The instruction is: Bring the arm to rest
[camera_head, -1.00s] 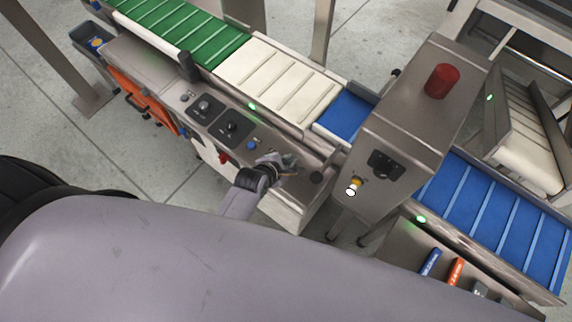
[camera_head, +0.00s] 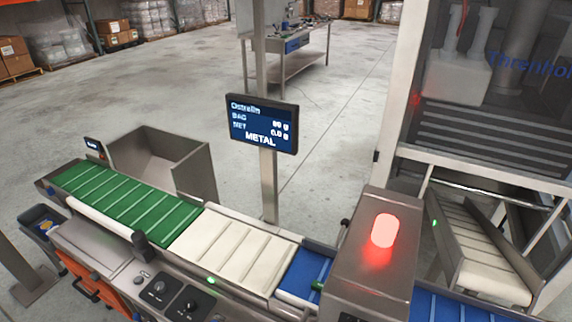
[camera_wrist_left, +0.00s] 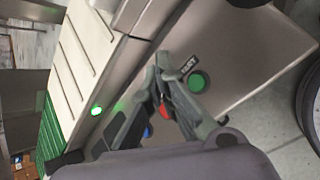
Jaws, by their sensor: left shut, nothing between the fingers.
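My left gripper (camera_wrist_left: 158,64) shows in the left wrist view, shut and empty. Its fingertips are over the steel control panel (camera_wrist_left: 235,60), near a round green button (camera_wrist_left: 198,82). A red button (camera_wrist_left: 165,112) shows partly between the fingers, and a blue button (camera_wrist_left: 147,132) is beside them. I cannot tell whether the fingers touch the panel. Neither gripper shows in the head view.
The conveyor has a green belt (camera_head: 125,197), a cream belt (camera_head: 232,250) and a blue belt (camera_head: 302,272). The red lamp (camera_head: 384,230) on the steel housing is lit. A screen (camera_head: 262,124) reads METAL. Open floor lies behind, before a workbench (camera_head: 290,62).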

